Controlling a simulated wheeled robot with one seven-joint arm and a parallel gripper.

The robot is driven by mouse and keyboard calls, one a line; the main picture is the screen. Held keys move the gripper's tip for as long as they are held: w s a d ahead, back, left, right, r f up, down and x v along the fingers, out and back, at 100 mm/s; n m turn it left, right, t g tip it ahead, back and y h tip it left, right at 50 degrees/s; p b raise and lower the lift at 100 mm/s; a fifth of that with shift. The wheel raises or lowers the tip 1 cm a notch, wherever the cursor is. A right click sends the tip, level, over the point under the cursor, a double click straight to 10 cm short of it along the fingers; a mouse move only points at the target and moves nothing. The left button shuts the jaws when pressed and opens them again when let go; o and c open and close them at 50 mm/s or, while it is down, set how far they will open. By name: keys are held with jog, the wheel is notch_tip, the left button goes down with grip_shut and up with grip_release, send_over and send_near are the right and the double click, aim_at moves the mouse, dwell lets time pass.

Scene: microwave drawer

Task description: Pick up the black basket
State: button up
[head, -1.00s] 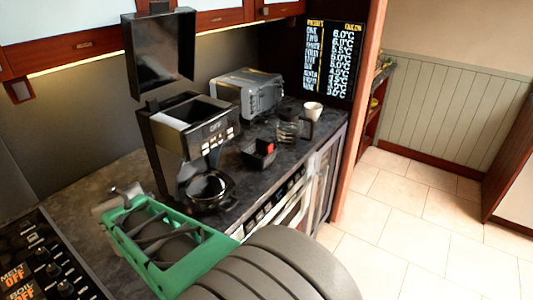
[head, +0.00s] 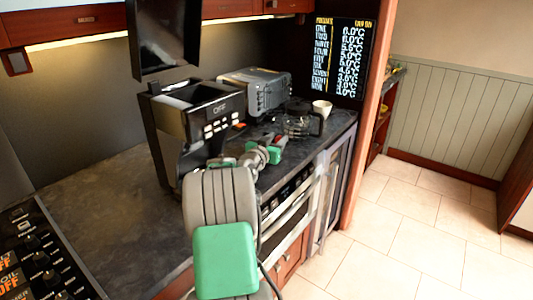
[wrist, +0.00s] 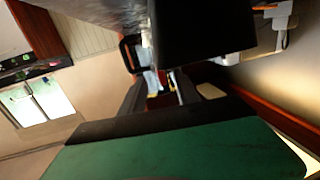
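The black basket is not clearly seen now in the head view. The spot on the counter where a small black box with a red item stood is covered by my wrist and gripper (head: 268,150). My gripper is over the counter, to the right of the coffee machine (head: 200,115). In the wrist view my two dark fingers (wrist: 162,92) stand apart, with the scene showing between them and nothing seen held. A large black block fills the top of the wrist view; I cannot tell whether it is the basket.
A grey toaster oven (head: 258,92) stands behind my gripper. A glass jug (head: 300,122) and a white cup (head: 321,108) stand to the right. The dark counter (head: 105,215) is bare at left. A raised black lid (head: 165,35) hangs above the coffee machine.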

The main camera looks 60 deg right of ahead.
jog(key=d, duration=0.2)
jog(key=d+p, duration=0.1)
jog(key=d, duration=0.1)
jog(key=shift+w+d+f, duration=0.15)
jog(key=shift+d+f, duration=0.05)
jog(key=shift+d, duration=0.15)
jog(key=shift+a, duration=0.1)
grip_shut()
dwell(0.9)
